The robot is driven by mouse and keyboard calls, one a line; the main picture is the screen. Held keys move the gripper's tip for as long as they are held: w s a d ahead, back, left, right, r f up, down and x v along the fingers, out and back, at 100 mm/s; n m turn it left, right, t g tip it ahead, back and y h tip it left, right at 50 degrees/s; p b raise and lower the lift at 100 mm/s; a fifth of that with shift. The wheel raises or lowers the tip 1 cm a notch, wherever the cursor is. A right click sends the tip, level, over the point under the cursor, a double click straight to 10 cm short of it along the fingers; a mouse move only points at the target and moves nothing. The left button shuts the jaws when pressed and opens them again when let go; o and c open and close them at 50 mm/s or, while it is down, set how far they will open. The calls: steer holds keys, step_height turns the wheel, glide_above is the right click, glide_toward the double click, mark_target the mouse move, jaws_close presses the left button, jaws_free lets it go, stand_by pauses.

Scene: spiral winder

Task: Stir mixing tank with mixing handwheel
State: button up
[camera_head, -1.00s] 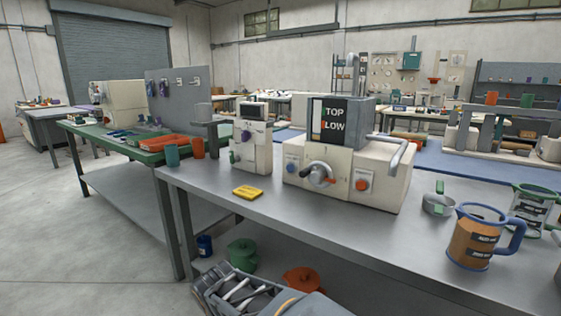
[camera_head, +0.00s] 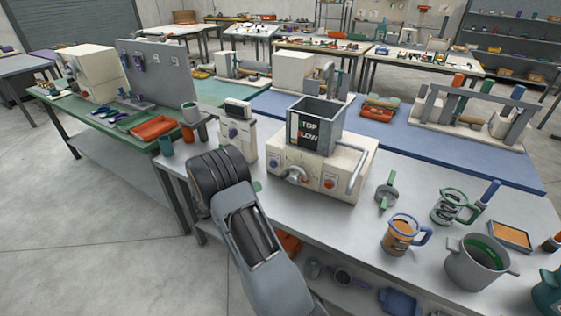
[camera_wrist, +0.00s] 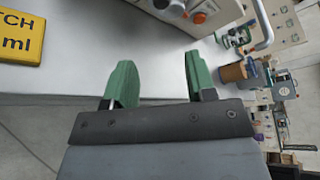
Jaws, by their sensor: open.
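The mixing tank (camera_head: 318,112) is an open grey box with a TOP/LOW gauge on its front, set on a cream machine body (camera_head: 345,165) on the grey bench. The mixing handwheel (camera_head: 296,174), grey with a crank, is on the front of that body. In the wrist view the machine's front (camera_wrist: 225,10) shows at the top edge with an orange knob (camera_wrist: 198,17). My gripper (camera_wrist: 158,72) has green fingers, apart and empty, near the bench edge and short of the machine. In the head view my arm hides its fingers.
A yellow plate (camera_wrist: 20,38) lies on the bench beside my gripper. A smaller cream device (camera_head: 236,138) stands left of the machine. Bench between machine and pan is clear.

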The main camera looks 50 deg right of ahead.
mark_target(281, 176)
steer(key=d+f+n+p, duration=0.1)
steer(key=d+f+p, duration=0.1)
steer(key=d, duration=1.2)
steer(key=shift+s+h+p, duration=0.2)
steer(key=shift+h+p, duration=0.1)
steer(key=shift+p, duration=0.3)
steer(key=shift+f, duration=0.1)
steer(key=shift+c, duration=0.2)
steer(key=c, duration=0.9)
